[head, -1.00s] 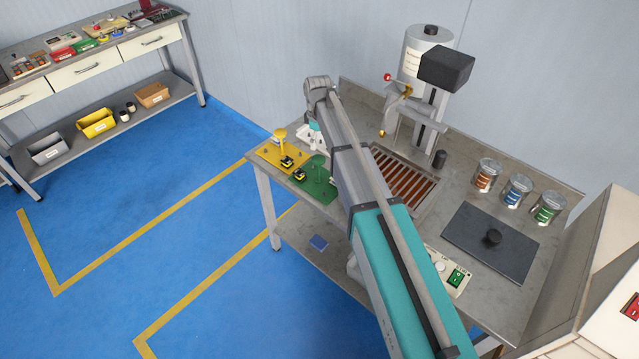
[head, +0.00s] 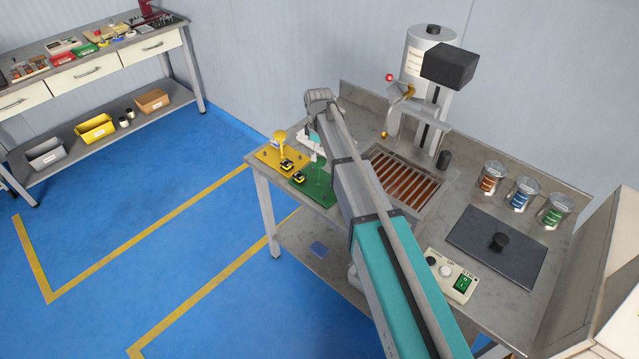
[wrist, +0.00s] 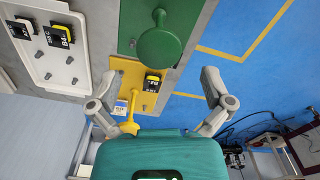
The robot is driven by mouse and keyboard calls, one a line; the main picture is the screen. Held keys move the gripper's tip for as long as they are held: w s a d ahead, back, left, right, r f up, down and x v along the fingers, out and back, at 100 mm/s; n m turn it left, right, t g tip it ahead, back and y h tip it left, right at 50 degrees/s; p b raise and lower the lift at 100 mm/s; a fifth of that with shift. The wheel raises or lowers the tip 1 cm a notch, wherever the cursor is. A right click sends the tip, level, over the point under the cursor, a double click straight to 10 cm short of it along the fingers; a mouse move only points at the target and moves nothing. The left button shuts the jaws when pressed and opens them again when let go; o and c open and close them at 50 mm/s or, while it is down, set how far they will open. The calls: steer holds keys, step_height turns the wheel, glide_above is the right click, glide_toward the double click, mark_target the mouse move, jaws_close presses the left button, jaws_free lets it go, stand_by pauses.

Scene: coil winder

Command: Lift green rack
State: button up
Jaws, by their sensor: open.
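The green rack (head: 321,194) lies on the near left part of the metal bench, partly hidden behind my arm. In the wrist view the green rack (wrist: 186,18) is at the top, with a round green knob handle (wrist: 159,45) standing on it. My gripper (wrist: 160,88) is open and empty, its fingers spread wide. In that picture the knob appears above the gap between the fingertips, apart from both. In the head view my arm hides most of the gripper.
A yellow rack (head: 273,158) with a yellow knob stands beside the green one; it also shows between my fingers in the wrist view (wrist: 128,71). A white rack (wrist: 62,70) lies to the left there. A slatted tray (head: 432,200), winder column and cans (head: 491,178) occupy the bench further right.

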mark_target(319, 161)
steer(key=shift+f, duration=0.1)
steer(key=shift+w+f+b, duration=0.1)
steer(key=shift+f+b, duration=2.4)
steer(key=shift+b, duration=0.15)
steer(key=shift+c, duration=0.3)
steer(key=c, duration=1.2)
steer(key=shift+r, duration=0.15)
steer(key=shift+c, duration=0.2)
step_height(319, 161, up, 28)
steer(key=p, duration=2.8)
steer(key=shift+f, duration=0.3)
